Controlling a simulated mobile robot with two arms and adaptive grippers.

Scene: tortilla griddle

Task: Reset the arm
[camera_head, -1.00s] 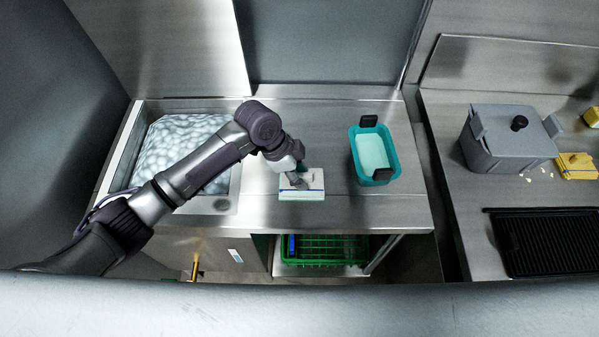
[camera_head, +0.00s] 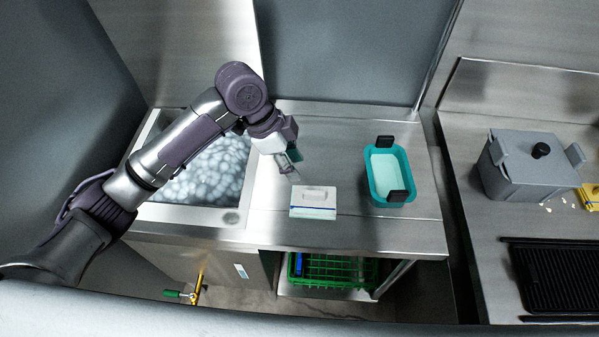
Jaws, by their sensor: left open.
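My left arm comes in from the left, over the sink. My left gripper (camera_head: 290,168) is open and empty. It hangs above the steel counter (camera_head: 340,228), just up and left of a small white box with a blue stripe (camera_head: 313,203), apart from it. The box lies on the counter between the sink and a teal container. My right gripper is not in view.
The teal container (camera_head: 373,188) with black handles stands on the counter to the right. The sink (camera_head: 218,165) full of foam lies under my left arm. A grey lidded pot (camera_head: 525,178) and a black griddle (camera_head: 560,275) are on the right counter. A green rack (camera_head: 335,270) sits below.

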